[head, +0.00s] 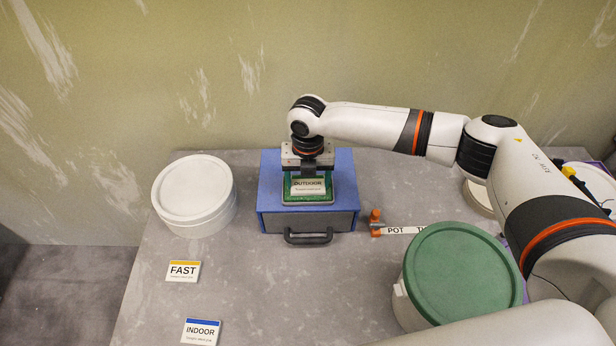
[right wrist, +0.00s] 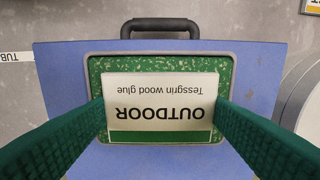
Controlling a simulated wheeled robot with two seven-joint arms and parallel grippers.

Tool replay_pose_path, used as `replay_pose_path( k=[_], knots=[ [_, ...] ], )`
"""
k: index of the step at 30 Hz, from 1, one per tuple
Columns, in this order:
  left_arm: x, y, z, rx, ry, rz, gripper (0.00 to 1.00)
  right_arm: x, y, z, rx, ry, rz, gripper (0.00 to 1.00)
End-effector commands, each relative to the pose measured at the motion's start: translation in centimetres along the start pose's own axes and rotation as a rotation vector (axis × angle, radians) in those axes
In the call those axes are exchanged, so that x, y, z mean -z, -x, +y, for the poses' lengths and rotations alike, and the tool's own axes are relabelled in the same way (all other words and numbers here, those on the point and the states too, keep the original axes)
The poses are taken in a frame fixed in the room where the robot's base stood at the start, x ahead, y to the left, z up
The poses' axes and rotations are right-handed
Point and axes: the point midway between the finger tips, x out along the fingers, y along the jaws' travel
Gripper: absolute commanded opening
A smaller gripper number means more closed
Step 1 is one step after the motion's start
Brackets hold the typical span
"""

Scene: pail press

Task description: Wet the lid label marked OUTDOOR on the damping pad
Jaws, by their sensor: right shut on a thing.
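The OUTDOOR label (head: 308,187) is a white card with a green band, reading "Tessgrin wood glue" in the right wrist view (right wrist: 160,95). My right gripper (right wrist: 160,112) is shut on it, one green finger at each side edge. The damping pad is a speckled green pad (right wrist: 150,65) in a grey rim, set on top of a blue box (head: 345,180) with a dark handle. The label lies flat over the pad and hides its middle. I cannot tell whether it touches the pad. My left gripper is not in view.
A white lidded pail (head: 193,188) stands left of the box. The FAST label (head: 183,271) and the INDOOR label (head: 201,331) lie at the front left. A green-lidded pail (head: 462,272) stands front right, near an orange-ended piece (head: 376,222). The front middle is clear.

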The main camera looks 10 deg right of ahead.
Motion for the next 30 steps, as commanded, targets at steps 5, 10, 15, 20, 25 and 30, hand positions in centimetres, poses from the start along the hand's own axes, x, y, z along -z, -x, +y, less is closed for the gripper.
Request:
replay_pose_path(
  k=[5, 10, 15, 20, 25, 30],
  knots=[
    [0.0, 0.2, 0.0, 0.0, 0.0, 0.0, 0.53, -0.1, 0.0, 0.0, -0.001, 0.0, -0.003, 0.52],
    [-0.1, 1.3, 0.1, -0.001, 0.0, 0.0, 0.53, -0.1, 1.2, 0.0, -0.001, 0.0, -0.003, 0.52],
    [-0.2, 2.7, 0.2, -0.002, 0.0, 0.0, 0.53, -0.1, 2.7, 0.0, 0.0, 0.0, -0.003, 0.52],
    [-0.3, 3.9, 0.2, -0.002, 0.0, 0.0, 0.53, -0.1, 4.0, 0.0, 0.0, 0.0, -0.002, 0.52],
    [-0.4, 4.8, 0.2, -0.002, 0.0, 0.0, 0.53, -0.1, 5.0, 0.0, -0.001, 0.0, -0.001, 0.52],
    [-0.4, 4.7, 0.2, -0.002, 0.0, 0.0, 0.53, -0.1, 4.9, 0.0, -0.001, 0.0, -0.001, 0.52]
  ],
)
